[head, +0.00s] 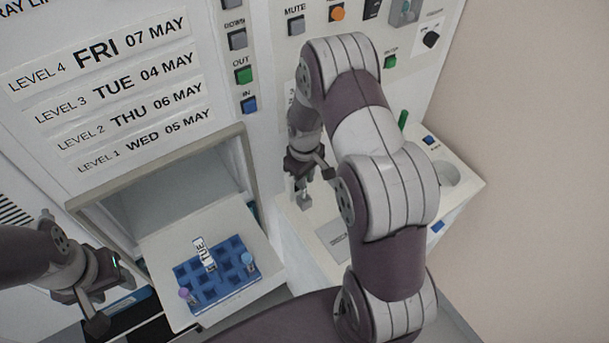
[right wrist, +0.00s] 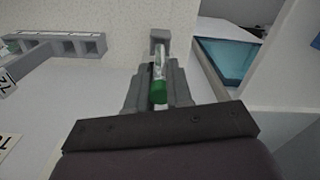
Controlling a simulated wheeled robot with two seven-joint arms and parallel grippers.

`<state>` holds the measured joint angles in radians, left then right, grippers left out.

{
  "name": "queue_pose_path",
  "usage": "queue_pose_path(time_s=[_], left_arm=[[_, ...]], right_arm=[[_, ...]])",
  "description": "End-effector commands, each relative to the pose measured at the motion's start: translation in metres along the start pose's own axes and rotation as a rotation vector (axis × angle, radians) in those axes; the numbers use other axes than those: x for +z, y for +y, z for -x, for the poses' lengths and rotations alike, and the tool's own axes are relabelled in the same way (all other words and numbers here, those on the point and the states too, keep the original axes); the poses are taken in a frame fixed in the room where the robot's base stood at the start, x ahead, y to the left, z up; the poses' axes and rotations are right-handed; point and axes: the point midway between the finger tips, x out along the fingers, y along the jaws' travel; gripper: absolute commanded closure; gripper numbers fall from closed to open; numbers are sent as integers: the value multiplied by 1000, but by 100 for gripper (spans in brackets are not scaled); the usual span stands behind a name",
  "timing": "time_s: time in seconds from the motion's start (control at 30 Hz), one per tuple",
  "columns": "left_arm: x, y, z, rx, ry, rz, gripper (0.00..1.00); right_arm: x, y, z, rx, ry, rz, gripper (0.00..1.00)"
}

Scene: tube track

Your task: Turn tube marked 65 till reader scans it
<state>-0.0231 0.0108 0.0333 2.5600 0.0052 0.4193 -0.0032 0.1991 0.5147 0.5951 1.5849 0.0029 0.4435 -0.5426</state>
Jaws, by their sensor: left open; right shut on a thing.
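My right gripper (head: 304,188) is over the white side counter in the head view. In the right wrist view its jaws (right wrist: 158,82) are shut on a clear tube with a green cap (right wrist: 158,92). No number can be read on this tube, so I cannot tell if it is the one marked 65. A grey upright part (right wrist: 160,38) stands at the tube's far end; I cannot tell if it is the reader. My left gripper (head: 104,294) is open and empty, left of the blue rack.
The blue rack (head: 218,292) sits on a pulled-out white tray (head: 158,257), with a purple-capped tube (head: 184,294), a blue-capped tube (head: 248,259) and a TUE tag (head: 203,253). A green upright item (head: 403,119) stands on the counter (head: 300,226) near a round recess (head: 448,174).

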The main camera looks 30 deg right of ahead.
Motion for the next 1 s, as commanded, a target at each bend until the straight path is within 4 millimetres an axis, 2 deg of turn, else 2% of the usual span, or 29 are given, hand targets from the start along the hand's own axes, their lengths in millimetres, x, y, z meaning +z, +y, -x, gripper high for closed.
queue_pose_path(time_s=[1.0], left_arm=[[1,0,-8,0,0,0,50]], right_arm=[[0,0,-12,0,0,0,100]])
